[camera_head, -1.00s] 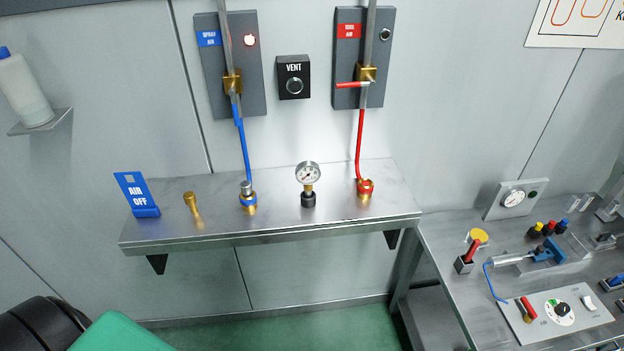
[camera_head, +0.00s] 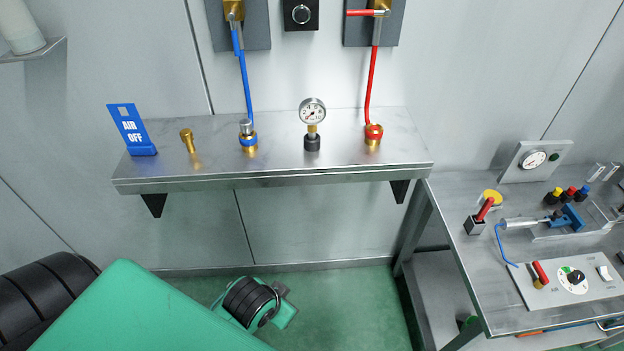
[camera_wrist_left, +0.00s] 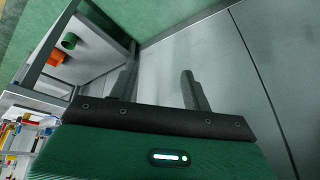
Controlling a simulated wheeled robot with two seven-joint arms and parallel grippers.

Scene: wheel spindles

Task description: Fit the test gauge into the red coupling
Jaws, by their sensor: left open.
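The test gauge (camera_head: 312,112), a round white dial on a brass stem, stands upright in a black holder (camera_head: 312,143) on the steel wall shelf. The red coupling (camera_head: 373,134), brass with a red ring, stands to its right, apart from it. A red hose (camera_head: 371,85) runs down to the coupling; whether its top is free is too small to tell. My left gripper (camera_wrist_left: 158,82) is open, with nothing visible between its fingers in the left wrist view. In the head view my left arm is low in front of the shelf, and its fingers cannot be made out.
On the shelf (camera_head: 270,185) stand an AIR OFF sign (camera_head: 132,130), a brass piece (camera_head: 188,140) and a blue coupling (camera_head: 248,140) with a blue hose. A steel bench (camera_head: 470,262) with instruments is at the right. Floor is visible below the shelf.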

